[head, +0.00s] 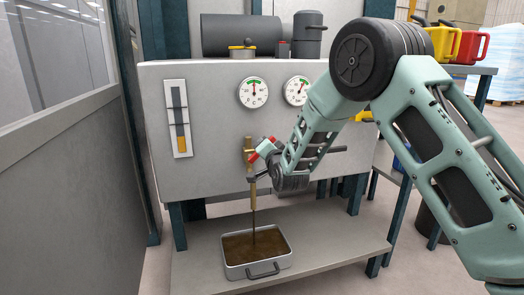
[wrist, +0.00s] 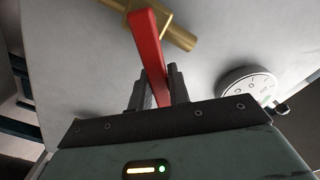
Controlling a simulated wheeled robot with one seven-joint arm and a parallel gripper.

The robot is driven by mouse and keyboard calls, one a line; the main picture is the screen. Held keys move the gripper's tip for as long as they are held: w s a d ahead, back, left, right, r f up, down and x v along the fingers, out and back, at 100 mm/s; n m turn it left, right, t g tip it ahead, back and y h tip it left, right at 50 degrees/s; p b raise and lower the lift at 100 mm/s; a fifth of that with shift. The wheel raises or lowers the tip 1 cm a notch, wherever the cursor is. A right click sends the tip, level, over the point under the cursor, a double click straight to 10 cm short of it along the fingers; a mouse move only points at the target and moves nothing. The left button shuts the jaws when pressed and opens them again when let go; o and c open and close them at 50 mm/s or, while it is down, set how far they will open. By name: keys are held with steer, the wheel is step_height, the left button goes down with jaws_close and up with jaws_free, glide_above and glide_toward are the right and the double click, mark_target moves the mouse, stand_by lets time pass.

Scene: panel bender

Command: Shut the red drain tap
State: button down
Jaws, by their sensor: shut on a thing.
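The red drain tap has a brass body (head: 248,145) on the front of the grey tank, with a brass spout pointing down. Its red lever (wrist: 147,45) runs from the brass body (wrist: 175,32) down between my fingers in the wrist view. In the head view the red lever (head: 262,148) shows partly, next to my gripper. My gripper (wrist: 155,88) is shut on the red lever, with one dark finger on each side. A dark stream of liquid (head: 254,222) falls from the spout into a tray (head: 258,274) of brown liquid.
The grey tank front (head: 205,100) carries a level gauge (head: 178,118) and two dials, including one (head: 253,92) above the tap. A low shelf (head: 330,244) bears the tray. A grey wall panel (head: 60,190) stands at the left. Yellow and red cans (head: 470,46) stand at the right.

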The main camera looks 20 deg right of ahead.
steer(key=shift+d+f+m+b, duration=0.25)
steer(key=shift+f+m+b, duration=0.4)
steer(key=shift+m, duration=0.7)
steer(key=shift+d+f+m+b, duration=0.25)
steer(key=shift+f+m+b, duration=0.4)
steer(key=shift+m, duration=0.75)
steer(key=shift+d+f+m+b, duration=0.25)
steer(key=shift+f+m+b, duration=0.4)
steer(key=shift+m, duration=0.7)
steer(key=shift+f, duration=0.15)
steer(key=c, duration=1.3)
jaws_free()
steer(key=s+p, duration=0.5)
steer(key=s, duration=1.2)
steer(key=shift+s, duration=0.25)
